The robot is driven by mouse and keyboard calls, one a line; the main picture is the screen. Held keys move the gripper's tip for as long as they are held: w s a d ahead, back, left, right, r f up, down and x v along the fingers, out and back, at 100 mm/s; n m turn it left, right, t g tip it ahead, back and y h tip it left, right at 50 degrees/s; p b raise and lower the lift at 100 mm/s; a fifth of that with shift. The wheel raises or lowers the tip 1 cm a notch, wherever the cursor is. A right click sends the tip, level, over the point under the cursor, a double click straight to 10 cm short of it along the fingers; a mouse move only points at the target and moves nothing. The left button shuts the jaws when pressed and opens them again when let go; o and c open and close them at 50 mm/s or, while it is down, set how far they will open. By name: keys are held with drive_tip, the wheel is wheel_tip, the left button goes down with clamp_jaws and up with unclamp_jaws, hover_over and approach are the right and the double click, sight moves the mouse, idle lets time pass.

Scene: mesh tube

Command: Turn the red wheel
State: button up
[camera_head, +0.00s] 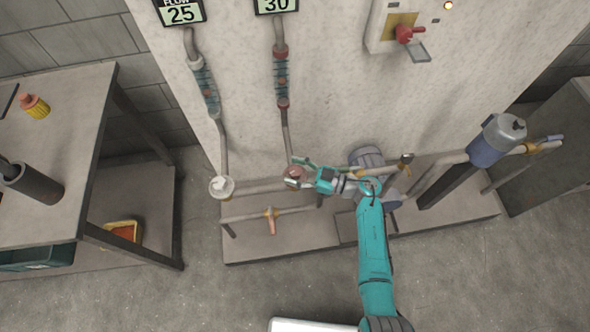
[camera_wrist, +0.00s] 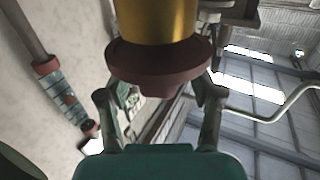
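The red wheel (camera_head: 293,178) sits on the pipework at the foot of the wall panel, right of a white wheel (camera_head: 222,187). My gripper (camera_head: 308,170) is at its right side in the head view, partly covering it. In the wrist view the red wheel (camera_wrist: 188,63) is close up, below a brass-coloured stem (camera_wrist: 157,20). My gripper's two fingers (camera_wrist: 162,88) are spread apart, one on each side of the wheel's lower part. I cannot tell whether the fingertips touch the rim.
Pipes run along a low concrete base (camera_head: 270,248). A grey-blue valve body (camera_head: 490,142) stands at the right. A control box (camera_head: 385,25) with a red switch is on the panel. A workbench (camera_head: 75,120) stands at the left.

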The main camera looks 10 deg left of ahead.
drive_tip(key=s+d, duration=0.2)
drive_tip(key=d, duration=0.9)
drive_tip(key=shift+s+d, duration=0.15)
drive_tip(key=shift+d, duration=0.25)
drive_tip(key=s+d+r+m+t+h, duration=0.3)
drive_tip(key=s+d+r+m+h, duration=0.1)
drive_tip(key=s, duration=0.8)
drive_tip(key=s+d+r+m+t+h, duration=0.4)
drive_tip(key=s+r+m+h, duration=0.2)
drive_tip(key=s, duration=0.7)
drive_tip(key=s+d+r+m+t+h, duration=0.4)
drive_tip(key=s+r+h, duration=0.3)
drive_tip(key=s, duration=0.5)
drive_tip(key=shift+s+m+h, duration=0.3)
drive_tip(key=shift+s+m, duration=0.05)
drive_tip(key=shift+m, duration=0.55)
